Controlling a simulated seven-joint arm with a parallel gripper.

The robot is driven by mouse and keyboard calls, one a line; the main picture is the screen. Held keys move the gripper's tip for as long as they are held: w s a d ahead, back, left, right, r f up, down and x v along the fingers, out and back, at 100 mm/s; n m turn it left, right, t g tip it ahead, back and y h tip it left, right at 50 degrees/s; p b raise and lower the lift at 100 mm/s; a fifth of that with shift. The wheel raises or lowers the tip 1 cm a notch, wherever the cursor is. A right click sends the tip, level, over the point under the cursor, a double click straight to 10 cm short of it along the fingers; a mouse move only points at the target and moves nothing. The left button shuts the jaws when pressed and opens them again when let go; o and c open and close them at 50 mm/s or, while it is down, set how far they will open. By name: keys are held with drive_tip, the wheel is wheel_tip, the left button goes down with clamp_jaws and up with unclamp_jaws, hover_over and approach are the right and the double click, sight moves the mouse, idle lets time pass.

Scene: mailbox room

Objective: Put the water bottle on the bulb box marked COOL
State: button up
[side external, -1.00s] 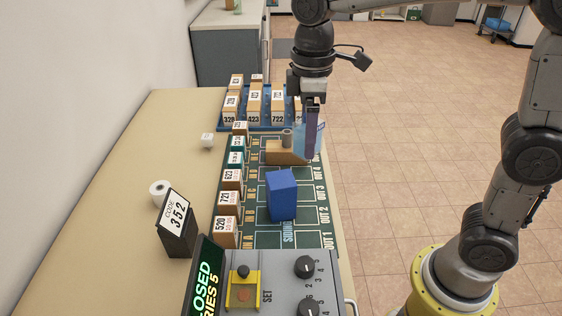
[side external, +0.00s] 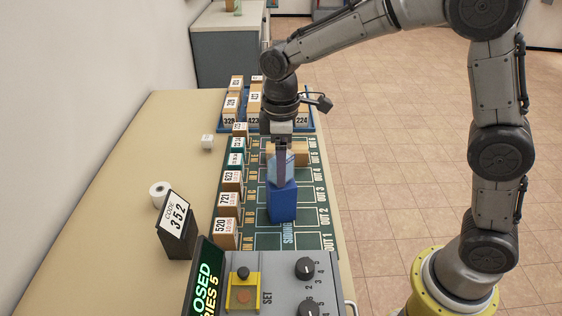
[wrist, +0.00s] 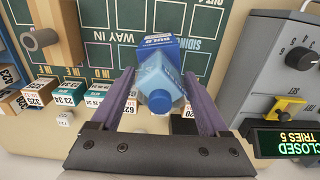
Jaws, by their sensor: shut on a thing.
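My gripper (side external: 282,152) is shut on the water bottle (side external: 277,170), a pale blue, see-through bottle. In the wrist view the bottle (wrist: 158,84) sits between the two fingers with its blue cap toward the camera. The blue bulb box (side external: 283,206) stands upright on the green board, directly below the bottle in the side view. The box (wrist: 156,42) also shows behind the bottle in the wrist view, with part of its BULB lettering visible. The word COOL is not readable. The bottle's lower end overlaps the box top; I cannot tell whether they touch.
A tan block with a grey cylinder (wrist: 41,40) lies behind the box. Numbered boxes (side external: 226,220) line the board's left side, and more fill a blue tray (side external: 310,122). A grey control panel (side external: 285,290) and the 352 code sign (side external: 177,215) stand in front.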

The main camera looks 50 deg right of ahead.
drive_tip(key=shift+f, duration=0.1)
drive_tip(key=o, duration=1.3)
